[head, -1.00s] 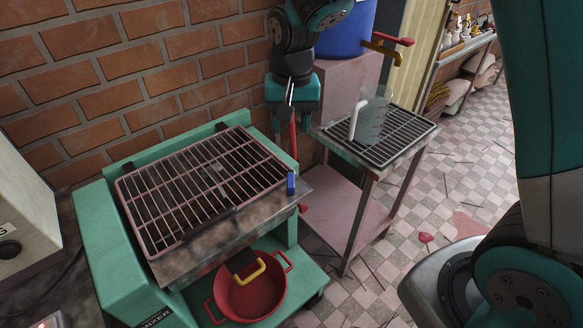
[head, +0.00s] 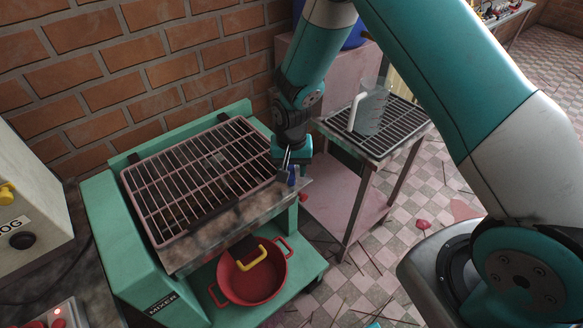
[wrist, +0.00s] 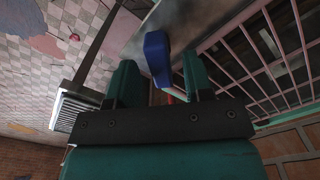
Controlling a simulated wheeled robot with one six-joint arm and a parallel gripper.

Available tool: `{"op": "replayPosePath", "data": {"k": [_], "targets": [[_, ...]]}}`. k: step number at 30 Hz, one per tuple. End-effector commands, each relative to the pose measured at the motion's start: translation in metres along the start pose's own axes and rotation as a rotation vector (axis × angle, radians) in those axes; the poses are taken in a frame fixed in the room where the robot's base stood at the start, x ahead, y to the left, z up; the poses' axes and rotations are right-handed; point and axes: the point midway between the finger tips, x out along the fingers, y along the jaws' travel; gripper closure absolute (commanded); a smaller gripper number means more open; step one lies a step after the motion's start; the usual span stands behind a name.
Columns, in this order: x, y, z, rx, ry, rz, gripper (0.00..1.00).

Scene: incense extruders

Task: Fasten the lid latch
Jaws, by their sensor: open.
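The blue latch (head: 293,176) sits at the right front corner of the green mixer (head: 130,235), beside the barred lid (head: 172,188). The lid lies flat over the mixer's trough. My gripper (head: 286,160) is right at the latch and partly hides it in the head view. In the wrist view my gripper (wrist: 159,80) is open, and the blue latch (wrist: 157,56) stands between and just beyond its two fingers. Whether a finger touches the latch I cannot tell. The lid's bars (wrist: 262,60) show on the right there.
A red pot (head: 252,278) with a yellow-handled thing over it stands on the mixer's lower shelf. A rack table (head: 385,128) with a clear jug (head: 369,112) is at the right. A brick wall (head: 140,60) rises behind. A control box (head: 30,200) stands left.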

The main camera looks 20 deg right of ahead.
Motion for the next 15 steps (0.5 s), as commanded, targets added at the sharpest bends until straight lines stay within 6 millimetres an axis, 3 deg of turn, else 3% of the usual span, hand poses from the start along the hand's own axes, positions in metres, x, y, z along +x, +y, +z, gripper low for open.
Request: {"op": "replayPosePath", "data": {"k": [4,13,15], "targets": [[0.0099,0.0000,0.0003,0.000,-0.001,0.000,0.53],[0.0119,-0.0003,0.0000,-0.001,0.001,-0.001,0.53],[0.0119,-0.0002,0.0001,-0.001,0.001,-0.001,0.69]]}}
